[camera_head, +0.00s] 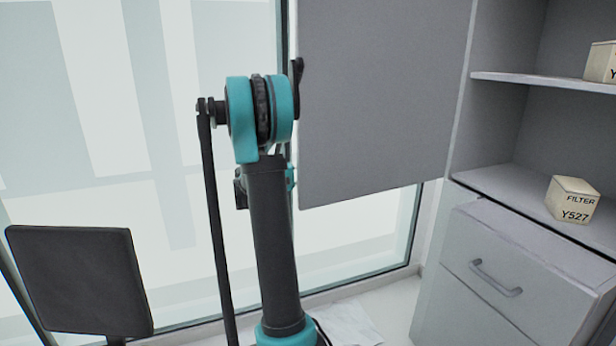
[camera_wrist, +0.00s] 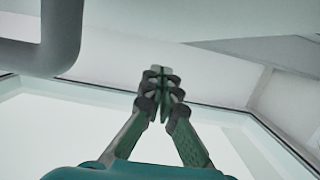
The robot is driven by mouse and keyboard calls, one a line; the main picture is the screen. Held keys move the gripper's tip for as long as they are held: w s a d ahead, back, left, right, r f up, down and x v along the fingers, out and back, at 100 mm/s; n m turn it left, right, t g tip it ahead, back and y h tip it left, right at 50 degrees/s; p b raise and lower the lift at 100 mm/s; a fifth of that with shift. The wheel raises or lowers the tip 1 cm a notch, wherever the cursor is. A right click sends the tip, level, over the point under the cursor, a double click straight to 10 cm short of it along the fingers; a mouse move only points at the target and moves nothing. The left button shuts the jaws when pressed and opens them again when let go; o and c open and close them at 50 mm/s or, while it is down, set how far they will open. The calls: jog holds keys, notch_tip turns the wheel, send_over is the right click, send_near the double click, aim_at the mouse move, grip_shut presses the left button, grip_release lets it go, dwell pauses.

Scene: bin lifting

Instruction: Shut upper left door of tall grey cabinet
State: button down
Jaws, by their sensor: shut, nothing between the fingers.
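The tall grey cabinet (camera_head: 509,95) stands at the right of the head view, with its shelves exposed. Its upper left door (camera_head: 380,95) is wide open, a flat grey panel to the left of the shelves. My gripper (camera_wrist: 161,80) shows in the wrist view with its fingers together and nothing between them. A pale surface, which looks like the door, spans the top of that view. A thick grey curved bar (camera_wrist: 62,40), perhaps a handle, is at its upper left, apart from the fingertips. In the head view I cannot make out the gripper.
A FILTER box (camera_head: 572,200) sits on the lower shelf, and another box (camera_head: 601,62) is on the upper shelf. A closed drawer with a handle (camera_head: 495,279) is below. A large window (camera_head: 110,120) lies behind my arm. A dark panel (camera_head: 80,280) is at lower left.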

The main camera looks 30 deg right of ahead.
aim_at(332, 178)
jog(key=shift+s+d, duration=0.2)
jog(key=shift+s, duration=2)
